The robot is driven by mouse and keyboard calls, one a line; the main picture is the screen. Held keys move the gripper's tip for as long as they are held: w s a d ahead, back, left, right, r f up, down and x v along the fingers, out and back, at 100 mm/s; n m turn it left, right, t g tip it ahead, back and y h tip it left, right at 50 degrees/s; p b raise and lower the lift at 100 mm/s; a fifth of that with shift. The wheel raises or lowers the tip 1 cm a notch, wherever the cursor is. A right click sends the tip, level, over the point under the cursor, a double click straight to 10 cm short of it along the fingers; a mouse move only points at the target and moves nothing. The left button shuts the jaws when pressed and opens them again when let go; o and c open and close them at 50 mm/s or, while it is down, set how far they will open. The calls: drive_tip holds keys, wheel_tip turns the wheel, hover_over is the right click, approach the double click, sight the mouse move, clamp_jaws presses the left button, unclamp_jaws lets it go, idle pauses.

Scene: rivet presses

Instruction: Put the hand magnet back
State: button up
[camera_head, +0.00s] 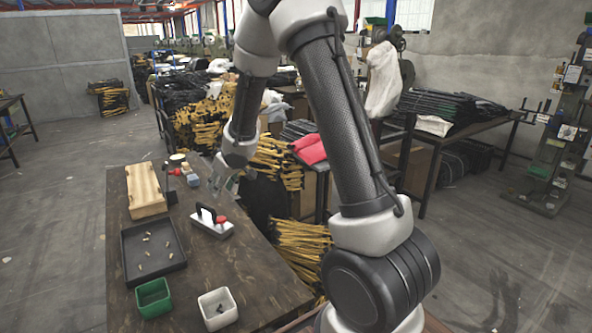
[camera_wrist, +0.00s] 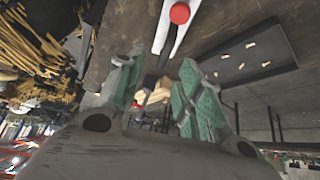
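A hand magnet (camera_head: 222,229), as I take it, is a pale grey block with a black handle and a red knob. It rests on the dark table (camera_head: 253,262), right of the black tray. In the wrist view, a pale body with a red knob (camera_wrist: 179,14) and a dark handle shows at the top centre, beyond the fingertips. My gripper (camera_head: 222,181) hangs above the table's right edge, behind the magnet and apart from it. In the wrist view my gripper (camera_wrist: 160,66) has its two green-padded fingers spread, with nothing held between them.
A black tray (camera_head: 128,262) holds several small brass pieces. A wooden box (camera_head: 146,189) stands behind it. A green bin (camera_head: 153,298) and a white bin (camera_head: 218,309) stand at the near end. Small items stand at the far end. Yellow-handled bundles (camera_head: 300,243) crowd the table's right side.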

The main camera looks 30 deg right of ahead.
drive_tip(key=s+d+r+m+h, duration=0.1)
drive_tip(key=s+d+r+h, duration=0.1)
drive_tip(key=s+d+r, duration=0.5)
drive_tip(key=s+d+r+m+h, duration=0.2)
drive_tip(key=s+d+r, duration=0.35)
drive_tip(key=r, duration=0.35)
drive_tip(key=s+a+r+m+g+y, duration=0.1)
drive_tip(key=s+r+g, duration=0.1)
drive_tip(key=s, duration=2.3)
drive_tip(key=shift+s+a+r+y, duration=0.15)
drive_tip(key=shift+s+r+y, duration=0.1)
drive_tip(key=shift+y, duration=0.15)
drive_tip(key=shift+w, duration=0.1)
